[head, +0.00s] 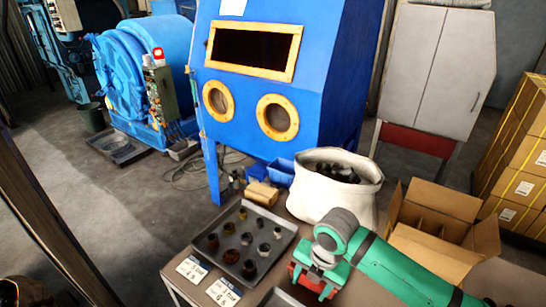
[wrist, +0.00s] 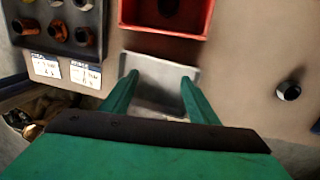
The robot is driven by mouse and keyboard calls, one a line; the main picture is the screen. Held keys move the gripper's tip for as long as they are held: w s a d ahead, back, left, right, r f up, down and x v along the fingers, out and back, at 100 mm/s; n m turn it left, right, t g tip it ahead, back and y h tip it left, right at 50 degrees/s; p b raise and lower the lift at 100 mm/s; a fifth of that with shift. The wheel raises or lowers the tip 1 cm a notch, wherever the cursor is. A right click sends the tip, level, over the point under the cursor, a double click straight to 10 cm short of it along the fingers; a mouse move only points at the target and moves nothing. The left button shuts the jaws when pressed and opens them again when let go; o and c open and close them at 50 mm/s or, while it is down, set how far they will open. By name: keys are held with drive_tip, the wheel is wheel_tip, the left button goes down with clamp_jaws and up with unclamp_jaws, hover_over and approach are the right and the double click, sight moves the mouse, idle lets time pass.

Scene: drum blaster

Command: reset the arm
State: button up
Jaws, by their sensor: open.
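My green gripper (wrist: 159,80) is open, with its two fingers apart and nothing between them. In the wrist view it is above a small grey metal tray (wrist: 160,98), which looks empty. In the head view my green arm comes in from the lower right, and its wrist hides the fingertips. I cannot tell how far the fingertips are above the tray.
A red bin (wrist: 124,18) lies just beyond the fingers. A dark tray (head: 283,235) holds several nuts, with two labels (head: 193,269) beside it. One loose nut (wrist: 288,91) is on the table. A white sack (head: 318,203) and open carton (head: 435,248) stand behind my arm.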

drive_tip(key=w+a+r+m+t+y, duration=0.1)
drive_tip(key=w+a+r+t+y, duration=0.15)
drive_tip(key=a, duration=0.75)
drive_tip(key=w+a+r+m+t+y, duration=0.1)
drive_tip(key=w+a+r+y, duration=0.25)
drive_tip(key=a, duration=0.65)
drive_tip(key=w+a+r+m+t+y, duration=0.2)
drive_tip(key=a+r+m+t+y, duration=0.4)
drive_tip(key=a+r+m, duration=0.4)
drive_tip(key=s+d+f+m+t+h, duration=0.4)
drive_tip(key=s+d+f+m+h, duration=0.15)
drive_tip(key=s+f+m, duration=0.3)
drive_tip(key=s+d+f+m+t+h, duration=0.3)
drive_tip(key=s+d+f+m+h, duration=0.25)
drive_tip(key=s+f+m, duration=0.35)
drive_tip(key=s+d+f, duration=0.1)
drive_tip(key=s+d, duration=0.2)
drive_tip(key=s, duration=0.4)
drive_tip(key=s+d+f+g+h, duration=0.1)
drive_tip(key=s+d+f, duration=0.1)
drive_tip(key=s, duration=0.5)
drive_tip(key=s+d+f+g+h, duration=0.1)
drive_tip(key=s+d+f, duration=0.1)
drive_tip(key=s+d, duration=0.2)
drive_tip(key=v, duration=0.3)
drive_tip(key=shift+s+f, duration=0.3)
drive_tip(key=shift+s, duration=0.1)
